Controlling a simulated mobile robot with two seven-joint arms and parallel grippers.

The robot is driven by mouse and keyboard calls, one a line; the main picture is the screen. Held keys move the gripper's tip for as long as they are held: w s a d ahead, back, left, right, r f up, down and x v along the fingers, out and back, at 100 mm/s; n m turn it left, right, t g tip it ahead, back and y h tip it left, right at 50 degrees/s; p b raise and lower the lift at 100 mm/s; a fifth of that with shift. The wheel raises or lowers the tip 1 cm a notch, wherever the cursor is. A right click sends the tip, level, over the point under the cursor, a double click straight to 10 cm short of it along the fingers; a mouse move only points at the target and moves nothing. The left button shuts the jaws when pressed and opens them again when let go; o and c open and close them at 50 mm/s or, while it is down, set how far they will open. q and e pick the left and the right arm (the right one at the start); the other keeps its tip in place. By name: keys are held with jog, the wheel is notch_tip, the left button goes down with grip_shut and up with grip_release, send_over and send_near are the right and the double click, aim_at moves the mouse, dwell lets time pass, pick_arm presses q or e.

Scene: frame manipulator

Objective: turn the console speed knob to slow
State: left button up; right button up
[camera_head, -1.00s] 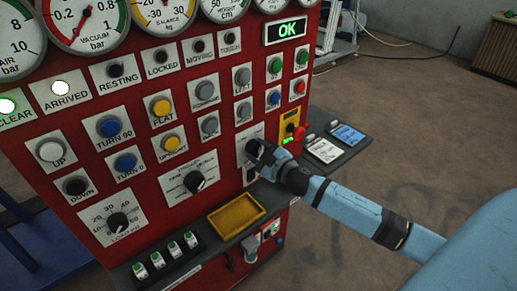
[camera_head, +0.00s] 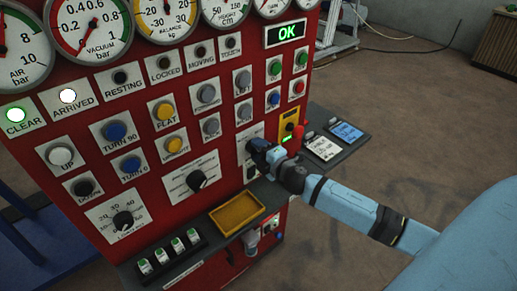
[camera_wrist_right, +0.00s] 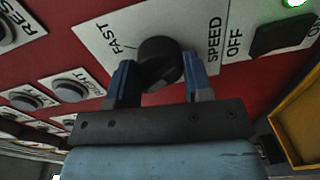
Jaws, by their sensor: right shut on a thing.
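The black speed knob (camera_wrist_right: 160,62) sits on a white plate marked SPEED (camera_wrist_right: 213,36) and FAST (camera_wrist_right: 122,38) on the red console. In the right wrist view my right gripper (camera_wrist_right: 159,78) has a blue finger on each side of the knob and is shut on it. In the head view the right gripper (camera_head: 258,149) is at the speed plate (camera_head: 247,140) and hides the knob. I cannot make out the knob's pointer or the slow mark. My left gripper is not in view.
A black OFF switch (camera_wrist_right: 280,35) is beside the knob. Another black dial (camera_head: 196,180) and several push buttons lie to the left. A yellow tray (camera_head: 237,214) and a black ledge stick out below. A red knob (camera_head: 294,144) and a side shelf (camera_head: 352,151) are at the right.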

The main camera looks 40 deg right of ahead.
jog(key=shift+n, duration=0.5)
jog(key=o, duration=0.9)
jog(key=shift+s+d+r+b, duration=0.1)
jog(key=shift+s+d+b, duration=0.2)
jog(key=shift+s, duration=2)
jog(key=shift+s+d+r+b, duration=0.15)
jog(key=shift+s+b, duration=0.3)
jog(key=shift+s, duration=1.85)
jog(key=shift+s+d+r+b, duration=0.1)
jog(key=shift+s+d+b, duration=0.2)
jog(key=shift+s, duration=2)
jog(key=shift+a+f, duration=0.1)
jog(key=shift+a, duration=0.05)
jog(key=s+a+f+m+g+p, duration=0.2)
jog(key=s+a+f+m, duration=0.2)
jog(key=a+m, duration=0.1)
jog(key=s+a+f+m+g+y+p, duration=0.1)
jog(key=s+a+f+m+g+p, duration=0.1)
jog(key=a, duration=0.5)
jog(key=s+a+f+m+g+p, duration=0.2)
jog(key=s+a+f+m+p, duration=0.2)
jog(key=m, duration=0.5)
jog(key=shift+s+a+f+g, duration=0.15)
jog(key=shift+s+a+f, duration=0.4)
jog(key=shift+s, duration=0.2)
jog(key=shift+s+a+f+g, duration=0.15)
jog(key=shift+s+a+f, duration=0.25)
jog(key=shift+s+a, duration=0.25)
